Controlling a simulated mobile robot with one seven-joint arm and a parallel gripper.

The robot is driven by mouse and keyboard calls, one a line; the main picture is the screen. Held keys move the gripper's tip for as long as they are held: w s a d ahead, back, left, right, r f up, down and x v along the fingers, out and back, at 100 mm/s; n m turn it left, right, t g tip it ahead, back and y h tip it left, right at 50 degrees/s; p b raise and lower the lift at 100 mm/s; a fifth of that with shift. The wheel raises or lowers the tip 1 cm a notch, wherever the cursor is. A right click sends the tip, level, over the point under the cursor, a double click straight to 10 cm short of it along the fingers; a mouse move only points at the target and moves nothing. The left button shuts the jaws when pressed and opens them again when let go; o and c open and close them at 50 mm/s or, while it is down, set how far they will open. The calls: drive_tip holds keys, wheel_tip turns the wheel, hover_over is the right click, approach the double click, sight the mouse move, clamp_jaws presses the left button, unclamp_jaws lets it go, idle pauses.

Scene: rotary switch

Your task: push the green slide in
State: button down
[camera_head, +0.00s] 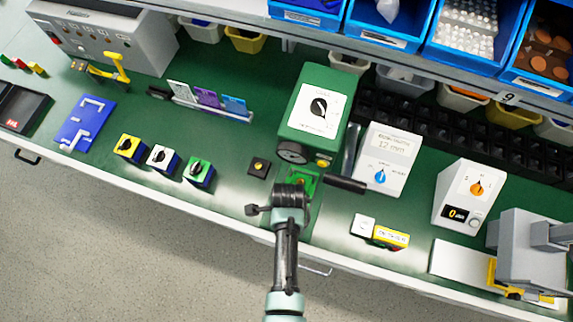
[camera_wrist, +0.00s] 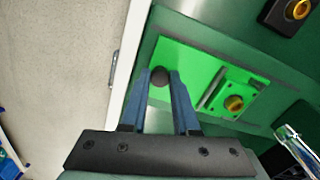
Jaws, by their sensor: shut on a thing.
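The green slide (camera_wrist: 190,62) is a flat bright green plate in the wrist view, with a round dark knob (camera_wrist: 160,75) near its left end. A brass-coloured round part (camera_wrist: 234,103) sits on a green block at its right end. My gripper (camera_wrist: 160,88) has its blue fingers shut on the knob, one on each side. In the head view a little of the green slide (camera_head: 307,181) shows beside my gripper, in front of the green box with a dial (camera_head: 318,105). My wrist hides the knob and fingertips there.
A small black box with a yellow button (camera_head: 259,167) stands left of the slide. A dark cylindrical bar (camera_head: 345,185) shows just right of my gripper. A white dial box (camera_head: 385,160) stands further right. The table's front edge (camera_head: 330,262) is close below my gripper.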

drive_tip(key=w, duration=0.1)
drive_tip(key=w+d+b, duration=0.1)
drive_tip(key=w, duration=0.1)
drive_tip(key=shift+w, duration=0.15)
drive_tip(key=c, duration=0.7)
unclamp_jaws()
drive_tip(key=shift+o, duration=0.2)
wheel_tip(320, 180, up, 13)
